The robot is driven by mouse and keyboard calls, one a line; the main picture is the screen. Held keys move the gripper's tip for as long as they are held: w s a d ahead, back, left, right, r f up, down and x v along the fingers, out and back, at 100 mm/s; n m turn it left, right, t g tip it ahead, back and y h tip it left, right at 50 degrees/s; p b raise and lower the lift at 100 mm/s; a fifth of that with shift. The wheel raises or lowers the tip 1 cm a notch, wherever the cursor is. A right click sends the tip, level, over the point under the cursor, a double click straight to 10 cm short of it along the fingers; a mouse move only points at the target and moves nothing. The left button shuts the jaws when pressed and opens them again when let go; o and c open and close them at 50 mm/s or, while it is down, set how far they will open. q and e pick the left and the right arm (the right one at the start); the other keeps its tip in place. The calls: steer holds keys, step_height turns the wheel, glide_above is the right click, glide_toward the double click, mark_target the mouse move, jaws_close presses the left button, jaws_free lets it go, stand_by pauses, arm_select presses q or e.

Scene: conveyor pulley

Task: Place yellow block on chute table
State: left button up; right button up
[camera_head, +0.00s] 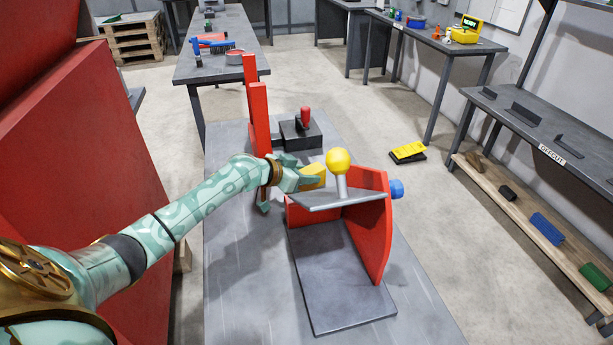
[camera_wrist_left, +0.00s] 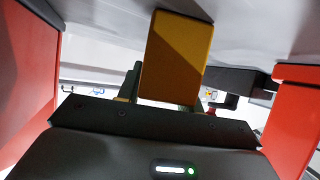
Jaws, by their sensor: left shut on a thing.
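The yellow block (camera_head: 314,174) is in the jaws of my left gripper (camera_head: 300,181), which is shut on it. In the left wrist view the block (camera_wrist_left: 178,55) stands out large between the fingers of the gripper (camera_wrist_left: 165,95). In the head view it is held beside the grey plate with the yellow ball knob, partly covered by the fingers. The grey chute table (camera_head: 232,285) lies below, carrying red panels and grey plates. I cannot tell whether the block touches anything else. My right gripper is not in view.
A yellow ball knob (camera_head: 339,161) rises from a grey plate (camera_head: 322,201) by a red curved panel (camera_head: 369,238) with a blue knob (camera_head: 397,189). Red posts (camera_head: 259,119) and a red-handled lever (camera_head: 305,119) stand behind. A shelf (camera_head: 540,125) runs along the right.

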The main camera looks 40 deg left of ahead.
arm_select(q)
steer(key=o, duration=1)
steer(key=shift+o, duration=0.2)
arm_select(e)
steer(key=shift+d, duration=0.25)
arm_select(q)
steer(key=shift+s+r, duration=0.15)
steer(key=shift+r, duration=0.1)
steer(key=p+v, duration=0.4)
steer(key=v, duration=0.7)
steer(key=shift+s, duration=0.35)
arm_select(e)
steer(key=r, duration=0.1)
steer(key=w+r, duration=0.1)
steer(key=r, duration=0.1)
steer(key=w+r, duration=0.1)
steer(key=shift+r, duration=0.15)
arm_select(q)
steer(key=shift+a, duration=0.1)
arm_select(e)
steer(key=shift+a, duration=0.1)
